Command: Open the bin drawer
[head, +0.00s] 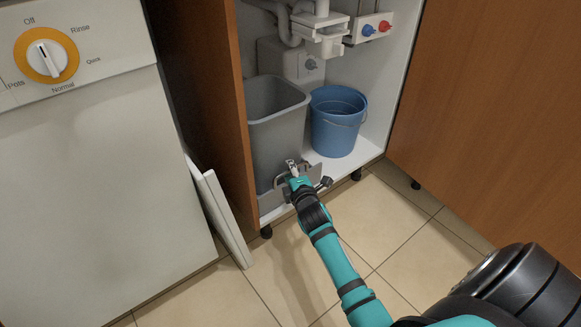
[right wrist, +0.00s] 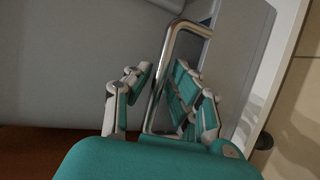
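The grey bin (head: 277,130) stands inside the open cabinet under the sink, at its left side. A metal plate with a chrome handle is low at its front; the handle (right wrist: 178,30) shows clearly in the right wrist view. My right gripper (head: 293,172) is at this handle in the head view and partly hides it. In the right wrist view the right gripper's fingers (right wrist: 163,85) are apart, with the handle's bar passing between them. I see a small gap beside the bar, but contact is hard to judge. My left gripper is in neither view.
A blue bucket (head: 337,122) stands right of the bin on the white cabinet floor (head: 358,156). A wooden door (head: 490,110) is open at the right. A white panel (head: 222,215) and a white appliance (head: 95,190) are at the left. The tiled floor in front is clear.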

